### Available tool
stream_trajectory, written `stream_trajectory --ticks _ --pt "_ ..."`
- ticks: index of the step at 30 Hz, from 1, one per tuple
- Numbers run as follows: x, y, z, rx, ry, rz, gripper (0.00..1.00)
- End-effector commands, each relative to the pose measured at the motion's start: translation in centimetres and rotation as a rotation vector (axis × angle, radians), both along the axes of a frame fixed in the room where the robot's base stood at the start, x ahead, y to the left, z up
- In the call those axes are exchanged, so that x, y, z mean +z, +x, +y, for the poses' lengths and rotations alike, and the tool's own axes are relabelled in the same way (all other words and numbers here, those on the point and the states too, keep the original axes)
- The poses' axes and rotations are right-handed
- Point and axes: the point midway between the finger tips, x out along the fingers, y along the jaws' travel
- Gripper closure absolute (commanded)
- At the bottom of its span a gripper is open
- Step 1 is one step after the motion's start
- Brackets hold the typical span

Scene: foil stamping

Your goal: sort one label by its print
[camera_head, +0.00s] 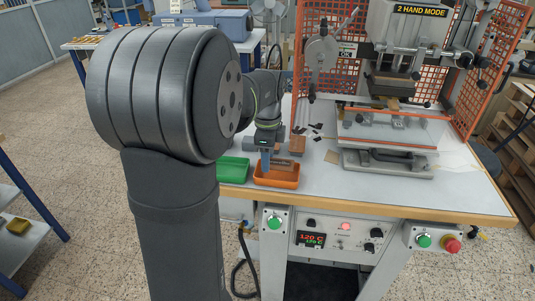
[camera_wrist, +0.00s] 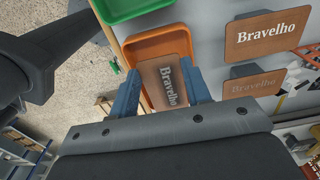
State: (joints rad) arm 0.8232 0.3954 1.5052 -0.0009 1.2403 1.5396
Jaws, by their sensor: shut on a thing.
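My gripper (camera_wrist: 163,72) is shut on a brown label (camera_wrist: 152,84), with a blue finger on each side of it. The label bears the pale word "Bravelho", turned steeply in the wrist view; I cannot tell how complete its print is. The held label is over the orange tray (camera_wrist: 140,49), whose rim shows around it; the gap between them is unclear. The green tray (camera_wrist: 122,8) is beside the orange one. In the head view my gripper (camera_head: 266,163) is down at the orange tray (camera_head: 277,184), with the green tray (camera_head: 233,170) to its left.
Two brown "Bravelho" plates stand beside the trays: one with bright white print (camera_wrist: 266,38), one with faint print (camera_wrist: 254,84). Bare tabletop (camera_head: 325,190) lies right of the trays.

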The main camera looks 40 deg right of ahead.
Motion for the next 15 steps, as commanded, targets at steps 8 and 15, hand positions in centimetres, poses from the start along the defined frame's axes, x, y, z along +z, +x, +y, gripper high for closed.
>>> stream_trajectory --ticks 8,15 --pt "0.01 0.00 0.00 0.000 0.000 0.000 0.31" --pt "0.03 0.01 -0.01 0.000 0.000 0.000 0.31"
